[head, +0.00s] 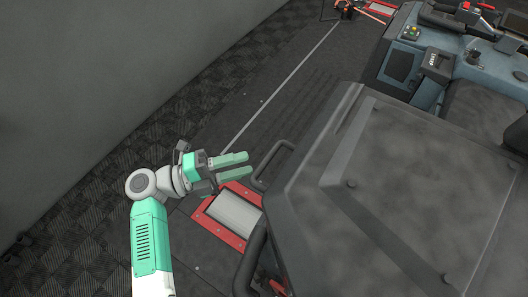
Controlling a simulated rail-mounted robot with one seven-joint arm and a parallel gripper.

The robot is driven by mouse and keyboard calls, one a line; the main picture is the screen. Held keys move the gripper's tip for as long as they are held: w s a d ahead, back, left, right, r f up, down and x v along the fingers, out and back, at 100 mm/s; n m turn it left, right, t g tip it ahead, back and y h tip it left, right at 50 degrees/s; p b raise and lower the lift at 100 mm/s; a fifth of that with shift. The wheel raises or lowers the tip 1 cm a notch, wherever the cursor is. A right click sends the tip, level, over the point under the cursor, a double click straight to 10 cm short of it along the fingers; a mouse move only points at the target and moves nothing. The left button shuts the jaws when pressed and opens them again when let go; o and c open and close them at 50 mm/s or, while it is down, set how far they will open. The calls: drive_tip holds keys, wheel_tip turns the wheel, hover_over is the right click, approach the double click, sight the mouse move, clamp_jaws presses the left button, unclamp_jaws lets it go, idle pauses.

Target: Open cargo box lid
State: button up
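The cargo box (310,165) is a large dark grey box filling the lower right of the head view. Its lid (420,185) has a raised panel with several round studs and lies shut, as far as I can see. A dark bar handle (268,166) loops out from the box's left side, with a second handle (247,266) lower down. My gripper (249,165) is left of the upper handle, its two green fingers pointing right towards it. The fingers are apart with nothing visible between them. A small gap seems to separate the fingertips from the handle; depth is hard to judge.
A roller plate with a red frame (207,222) lies in the floor below my gripper; another red-framed roller (380,8) is at the top. The vehicle's blue-grey front (425,50) with controls and seat is at upper right. A grey wall (90,80) stands left. Floor between is largely clear.

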sight(270, 154)
drive_tip(key=p+x, duration=0.1)
drive_tip(key=x, duration=0.6)
drive_tip(key=shift+d+r+p, duration=0.15)
drive_tip(key=shift+d+p, duration=0.05)
drive_tip(key=shift+p, duration=0.2)
drive_tip(key=shift+w, duration=0.1)
drive_tip(key=shift+c, duration=0.3)
clamp_jaws()
